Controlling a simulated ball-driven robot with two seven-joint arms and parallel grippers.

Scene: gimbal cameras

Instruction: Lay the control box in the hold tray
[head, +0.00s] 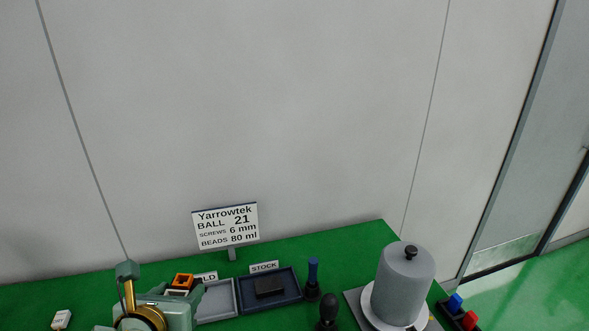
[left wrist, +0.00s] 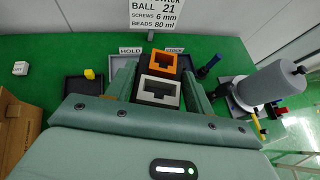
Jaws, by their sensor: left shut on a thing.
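My left gripper (head: 181,292) is shut on an orange and white block with dark recesses, which I take to be the control box (head: 183,280). In the left wrist view the block (left wrist: 163,63) sits between the two green fingers (left wrist: 160,76), its orange part farther away and its white part nearer. The grey hold tray (head: 236,297) lies just beyond and right of the gripper in the head view, partly hidden by it. In the left wrist view the tray (left wrist: 113,66) shows behind the left finger. I cannot tell the block's height above the table. My right gripper is out of view.
Beyond are a blue-handled tool (head: 312,276) and a big grey cylinder (head: 405,275). A sign (head: 225,226) stands behind.

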